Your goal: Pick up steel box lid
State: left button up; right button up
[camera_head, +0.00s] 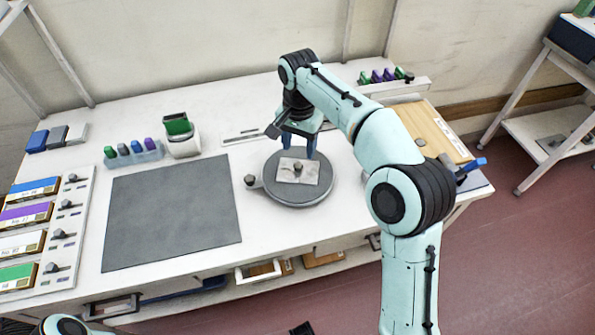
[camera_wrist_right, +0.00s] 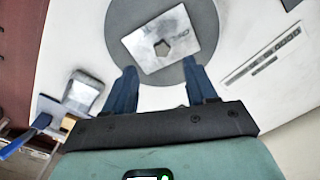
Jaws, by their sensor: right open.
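The steel box lid appears to be the pale, marked metal plate with a small dark knob (camera_head: 312,172) lying flat on a grey round turntable (camera_head: 297,199). In the right wrist view the lid (camera_wrist_right: 178,28) lies slightly turned, just beyond the fingertips. My right gripper (camera_head: 299,147) has its blue fingers apart, pointing down above the lid's far side. In the wrist view the right gripper (camera_wrist_right: 160,76) has nothing between its fingers. A small open metal box (camera_wrist_right: 82,93) stands left of the gripper in that view. My left gripper is not in view.
A dark grey mat (camera_head: 170,212) lies left of the turntable. A rack of coloured pieces (camera_head: 135,154) and a white holder with a green top (camera_head: 180,138) stand behind it. A wooden board (camera_head: 432,128) lies at right. A ruler-like strip (camera_wrist_right: 262,55) lies near the turntable.

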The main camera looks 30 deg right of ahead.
aim_at(298, 165)
notch_tip(298, 165, down, 2)
jog(key=shift+w+f, duration=0.15)
jog(key=shift+f, duration=0.05)
notch_tip(298, 165, down, 5)
jog(key=shift+r+b, duration=0.15)
jog(key=shift+b, duration=0.6)
grip_shut()
